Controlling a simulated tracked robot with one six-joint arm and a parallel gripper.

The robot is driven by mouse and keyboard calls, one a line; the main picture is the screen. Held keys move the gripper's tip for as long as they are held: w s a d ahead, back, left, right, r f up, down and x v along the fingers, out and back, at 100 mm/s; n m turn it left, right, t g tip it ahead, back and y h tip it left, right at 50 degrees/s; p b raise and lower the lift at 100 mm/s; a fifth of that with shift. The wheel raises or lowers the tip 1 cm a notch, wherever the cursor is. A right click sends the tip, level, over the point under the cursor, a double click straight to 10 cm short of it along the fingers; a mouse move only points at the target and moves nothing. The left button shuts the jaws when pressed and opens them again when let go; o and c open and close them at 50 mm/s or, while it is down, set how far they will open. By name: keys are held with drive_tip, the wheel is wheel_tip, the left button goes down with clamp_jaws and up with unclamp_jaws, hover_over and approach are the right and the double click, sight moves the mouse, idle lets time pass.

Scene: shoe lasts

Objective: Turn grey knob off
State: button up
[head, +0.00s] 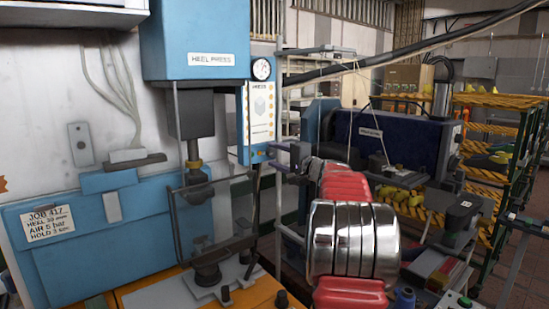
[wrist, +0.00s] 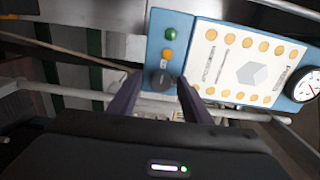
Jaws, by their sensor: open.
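The grey knob (wrist: 162,79) is a small dark round knob on the lower end of the blue control panel (wrist: 153,50). In the wrist view a yellow-orange button (wrist: 167,54) and a green button (wrist: 170,33) sit in line with it. My gripper (wrist: 160,76) is open, with one dark finger on each side of the knob. Whether the fingers touch the knob or stop short of the panel, I cannot tell. In the head view the panel (head: 245,140) hangs beside the heel press, and the knob is too small to make out there.
The panel carries a white printed sheet (wrist: 240,62) and a pressure gauge (wrist: 305,85). The blue heel press (head: 195,40) stands left of the panel. Grey rails cross close to my gripper. Yellow-edged shelves (head: 495,100) stand at the right.

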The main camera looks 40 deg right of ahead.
drive_tip(key=shift+s, duration=0.15)
drive_tip(key=s+a, duration=0.1)
drive_tip(key=s, duration=1.2)
drive_tip(key=shift+s+a, duration=0.2)
drive_tip(key=shift+a, duration=0.1)
drive_tip(key=shift+f, duration=0.1)
